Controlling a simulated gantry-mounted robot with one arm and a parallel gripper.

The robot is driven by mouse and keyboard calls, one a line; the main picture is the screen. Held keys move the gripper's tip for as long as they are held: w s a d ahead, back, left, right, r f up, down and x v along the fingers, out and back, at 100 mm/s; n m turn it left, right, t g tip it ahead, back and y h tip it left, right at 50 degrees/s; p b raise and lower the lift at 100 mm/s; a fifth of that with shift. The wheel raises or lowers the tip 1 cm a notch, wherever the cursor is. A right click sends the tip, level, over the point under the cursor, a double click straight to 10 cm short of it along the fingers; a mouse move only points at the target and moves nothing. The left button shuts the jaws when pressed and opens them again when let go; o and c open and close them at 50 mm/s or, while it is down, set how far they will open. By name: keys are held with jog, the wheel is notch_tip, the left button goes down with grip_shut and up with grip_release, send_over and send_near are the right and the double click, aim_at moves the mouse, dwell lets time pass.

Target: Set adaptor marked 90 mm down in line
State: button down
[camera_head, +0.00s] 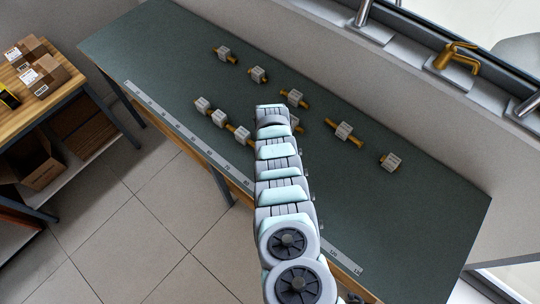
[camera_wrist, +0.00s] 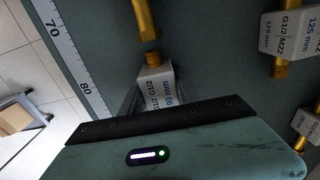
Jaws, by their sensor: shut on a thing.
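The adaptor marked 90 mm (camera_wrist: 155,86) is a pale block with printed faces and a brass end. In the wrist view it sits between the jaws of my gripper (camera_wrist: 153,98), which is shut on it. Its brass end points at the brass end of another adaptor (camera_wrist: 146,18), with a small gap between them. I cannot tell whether its underside touches the bench. In the head view my arm hides the gripper and the held adaptor. The line of adaptors (camera_head: 219,118) lies along the ruler (camera_head: 185,125), left of my arm.
Several loose adaptors lie farther back on the green bench (camera_head: 150,45), among them one (camera_head: 344,130) right of my arm. Two marked 125 mm (camera_wrist: 290,32) show at the right of the wrist view. A wall ledge with taps (camera_head: 455,58) runs behind.

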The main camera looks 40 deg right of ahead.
jog(key=shift+f+b, duration=0.2)
jog(key=shift+b, duration=0.1)
jog(key=c, duration=0.9)
grip_release()
jog(key=shift+r, duration=0.1)
